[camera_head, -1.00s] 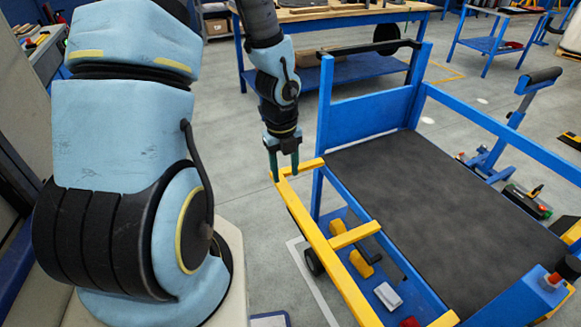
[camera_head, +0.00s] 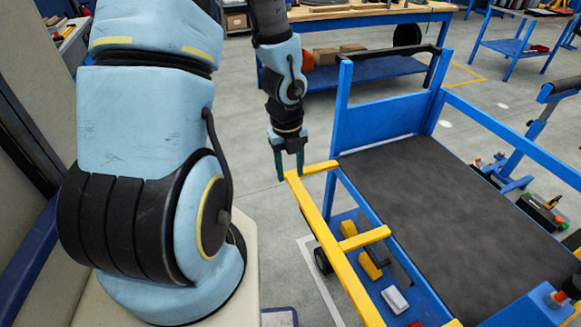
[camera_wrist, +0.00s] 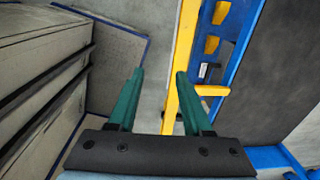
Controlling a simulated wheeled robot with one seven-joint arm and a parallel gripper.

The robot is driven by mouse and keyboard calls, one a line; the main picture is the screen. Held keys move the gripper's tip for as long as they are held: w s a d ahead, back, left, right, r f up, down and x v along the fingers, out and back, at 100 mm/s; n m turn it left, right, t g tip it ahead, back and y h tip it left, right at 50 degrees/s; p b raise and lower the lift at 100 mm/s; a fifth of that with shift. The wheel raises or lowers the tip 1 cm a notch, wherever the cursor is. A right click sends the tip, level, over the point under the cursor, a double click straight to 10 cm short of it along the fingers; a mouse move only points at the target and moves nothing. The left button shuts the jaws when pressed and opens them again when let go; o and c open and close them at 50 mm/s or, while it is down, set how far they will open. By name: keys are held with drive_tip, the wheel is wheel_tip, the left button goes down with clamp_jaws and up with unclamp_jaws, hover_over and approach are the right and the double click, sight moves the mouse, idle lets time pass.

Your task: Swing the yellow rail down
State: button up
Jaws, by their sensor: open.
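The yellow rail (camera_head: 325,240) is a frame with short crossbars along the left side of the blue cart (camera_head: 378,122), level and above a lower shelf. My gripper (camera_head: 289,174) points down at the rail's far corner. Its green fingers are open with nothing clamped between them. In the wrist view, the rail (camera_wrist: 184,70) runs behind the right finger, and mostly grey floor shows in the gap of my gripper (camera_wrist: 160,74). I cannot tell whether a finger touches the rail. The rail's near end is cut off in the head view.
The cart has a dark flat top (camera_head: 430,200). A white box (camera_head: 395,299) and yellow blocks (camera_head: 370,265) sit on its lower shelf. A blue workbench (camera_head: 375,72) stands behind. Open floor (camera_head: 270,225) lies left of the rail.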

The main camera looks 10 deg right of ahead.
drive_tip(key=shift+r, duration=0.1)
wheel_tip(320, 180, up, 11)
drive_tip(key=p, duration=0.3)
drive_tip(key=shift+a, duration=0.25)
drive_tip(key=shift+f, duration=0.2)
